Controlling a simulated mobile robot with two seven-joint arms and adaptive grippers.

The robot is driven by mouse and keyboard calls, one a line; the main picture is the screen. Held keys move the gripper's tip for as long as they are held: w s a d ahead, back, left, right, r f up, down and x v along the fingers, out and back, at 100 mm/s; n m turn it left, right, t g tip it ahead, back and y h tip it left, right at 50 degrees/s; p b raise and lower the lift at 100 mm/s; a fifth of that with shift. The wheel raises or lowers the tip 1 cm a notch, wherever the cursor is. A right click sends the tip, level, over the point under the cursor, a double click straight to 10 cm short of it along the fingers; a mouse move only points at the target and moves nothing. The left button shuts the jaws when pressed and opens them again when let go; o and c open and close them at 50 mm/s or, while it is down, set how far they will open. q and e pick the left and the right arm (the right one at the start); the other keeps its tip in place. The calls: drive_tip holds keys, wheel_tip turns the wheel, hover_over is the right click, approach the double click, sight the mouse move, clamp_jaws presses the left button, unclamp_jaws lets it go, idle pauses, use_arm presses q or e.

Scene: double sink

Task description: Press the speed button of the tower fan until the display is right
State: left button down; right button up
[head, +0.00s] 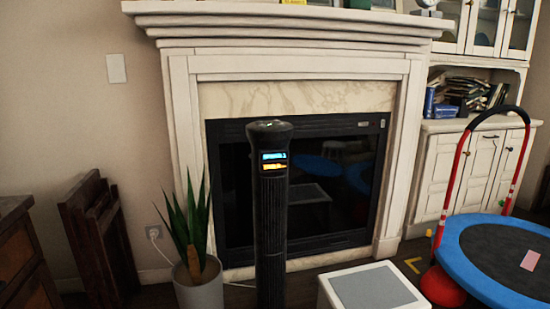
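The black tower fan (271,215) stands upright in the middle of the head view, in front of the fireplace. Near its top is a small lit display (274,161) with a blue band above an orange-yellow band; the marks on it are too small to read. The fan's top (268,126) is rounded and dark, and I cannot make out the speed button there. Neither of my grippers shows in this view.
A potted plant (198,285) stands close left of the fan. A white box with a grey top (373,289) is at its right front. A blue-rimmed trampoline (480,262) with a red and black handle stands further right. Folded dark wooden furniture (98,240) leans at left.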

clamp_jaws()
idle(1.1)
